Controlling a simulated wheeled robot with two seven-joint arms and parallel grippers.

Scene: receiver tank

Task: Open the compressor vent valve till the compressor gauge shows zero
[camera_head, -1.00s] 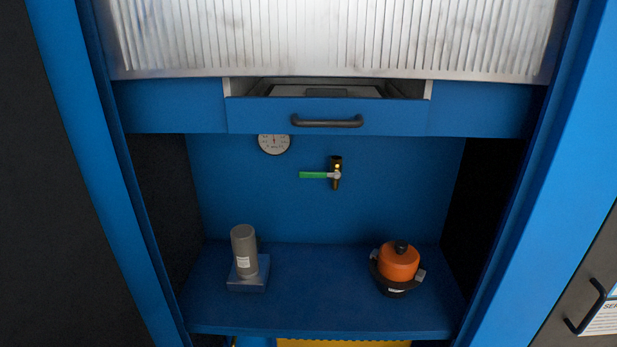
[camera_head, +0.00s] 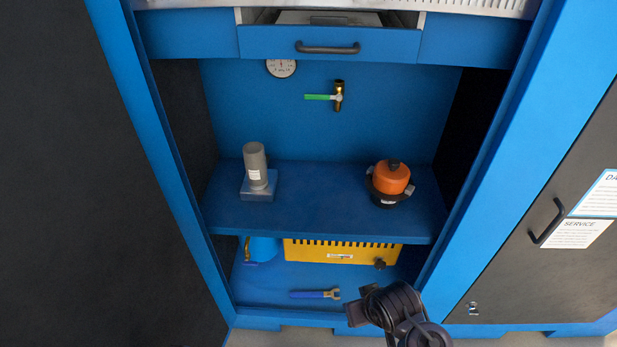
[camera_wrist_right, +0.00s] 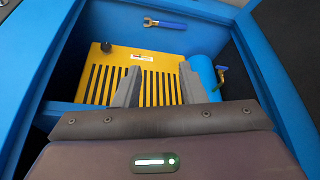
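A round white gauge (camera_head: 281,68) is on the back wall, its top hidden by the drawer; its reading is too small to tell. To its right is a brass valve (camera_head: 338,97) with a green lever (camera_head: 318,97) lying level to the left. Below the shelf, a blue tank (camera_head: 263,249) with a small brass fitting (camera_head: 247,246) is partly hidden; the right wrist view shows the tank (camera_wrist_right: 203,75) and its fitting (camera_wrist_right: 220,75) too. My right gripper (camera_wrist_right: 160,88) is open and empty, facing the lower compartment. My left gripper is out of view.
The yellow slotted unit (camera_head: 340,250) stands beside the tank, and a blue-handled wrench (camera_head: 315,294) lies before it. The shelf (camera_head: 320,215) carries a grey cylinder (camera_head: 255,165) and an orange-topped device (camera_head: 391,178). A drawer (camera_head: 330,43) juts out above.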

